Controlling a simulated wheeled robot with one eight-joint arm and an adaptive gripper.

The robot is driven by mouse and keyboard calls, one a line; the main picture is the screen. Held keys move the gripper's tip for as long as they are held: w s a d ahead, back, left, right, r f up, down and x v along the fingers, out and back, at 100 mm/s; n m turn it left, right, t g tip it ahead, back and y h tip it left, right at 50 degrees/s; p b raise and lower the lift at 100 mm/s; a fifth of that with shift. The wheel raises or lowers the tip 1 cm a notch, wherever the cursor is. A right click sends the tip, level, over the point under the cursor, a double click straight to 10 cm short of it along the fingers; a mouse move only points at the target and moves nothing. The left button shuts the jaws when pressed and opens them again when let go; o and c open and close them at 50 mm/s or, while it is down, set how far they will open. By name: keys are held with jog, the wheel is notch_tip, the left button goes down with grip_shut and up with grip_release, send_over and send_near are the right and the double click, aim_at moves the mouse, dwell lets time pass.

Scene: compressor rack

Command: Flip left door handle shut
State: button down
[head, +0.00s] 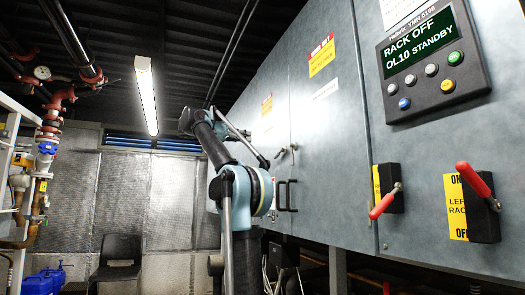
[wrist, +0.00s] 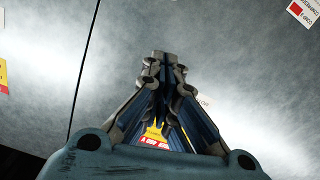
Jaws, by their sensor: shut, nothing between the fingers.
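The grey cabinet's left door (head: 315,100) fills the middle of the head view. A small latch-like handle (head: 293,147) shows on it, with a black pull handle (head: 287,195) below. My arm stands in front, so part of this area is covered, and how far the latch is turned is too small to tell. My gripper (wrist: 166,56) is shut and empty in the wrist view, pointing at a bare grey panel (wrist: 225,60). No handle shows at its fingertips there. I cannot make out the gripper clearly in the head view.
Two red-handled switches (head: 382,200) (head: 477,185) stick out at the right, below a display panel (head: 433,60). A dark panel seam (wrist: 85,70) runs left of my gripper. Pipes with valves (head: 47,148) and a black chair (head: 118,257) stand at the left.

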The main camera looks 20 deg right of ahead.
send_over(278, 154)
jog(key=w+a, duration=0.4)
jog(key=w, duration=0.1)
jog(key=f, duration=0.1)
jog(key=d+f, duration=0.1)
jog(key=shift+s+f, duration=0.3)
jog(key=shift+f, duration=0.05)
jog(key=shift+s+d+f, duration=0.15)
jog(key=shift+d+f, duration=0.05)
jog(key=shift+f, duration=0.65)
